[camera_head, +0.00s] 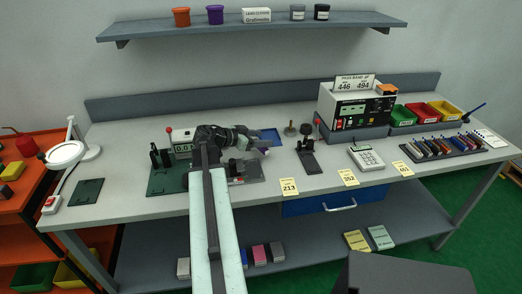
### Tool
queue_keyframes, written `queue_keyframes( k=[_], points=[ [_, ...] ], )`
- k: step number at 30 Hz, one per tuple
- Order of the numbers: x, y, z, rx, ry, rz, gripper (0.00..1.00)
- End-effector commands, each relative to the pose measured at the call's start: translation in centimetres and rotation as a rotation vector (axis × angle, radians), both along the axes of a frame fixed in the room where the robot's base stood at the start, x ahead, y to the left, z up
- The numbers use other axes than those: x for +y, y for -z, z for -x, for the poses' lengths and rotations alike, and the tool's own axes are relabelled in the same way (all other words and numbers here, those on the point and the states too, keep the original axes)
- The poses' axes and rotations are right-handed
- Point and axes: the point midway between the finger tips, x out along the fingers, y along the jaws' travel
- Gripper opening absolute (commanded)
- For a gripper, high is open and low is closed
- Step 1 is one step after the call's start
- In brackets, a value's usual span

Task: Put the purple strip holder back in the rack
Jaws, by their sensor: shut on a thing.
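My gripper (256,148) is at the end of my arm, over the middle-left of the bench. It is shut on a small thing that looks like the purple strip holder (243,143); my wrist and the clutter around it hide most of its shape. The rack (458,151) is a dark tray at the right end of the bench, with several coloured strip holders standing in it in a slanting row. My gripper is well to the left of the rack. Any empty slot in the rack is too small to make out.
A white instrument (350,107) and red (424,112), green and yellow bins stand behind the rack's left side. A lamp (66,153) stands left.

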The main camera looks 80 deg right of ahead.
Motion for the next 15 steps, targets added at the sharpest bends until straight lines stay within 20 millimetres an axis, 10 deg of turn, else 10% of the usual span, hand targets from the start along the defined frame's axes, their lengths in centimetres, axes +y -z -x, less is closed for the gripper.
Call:
queue_keyframes(
  k=[4,15],
  points=[
    [0.0,3.2,0.0,0.000,-0.001,0.000,0.17],
    [0.0,3.3,-0.1,0.000,-0.001,0.000,0.17]
  ],
)
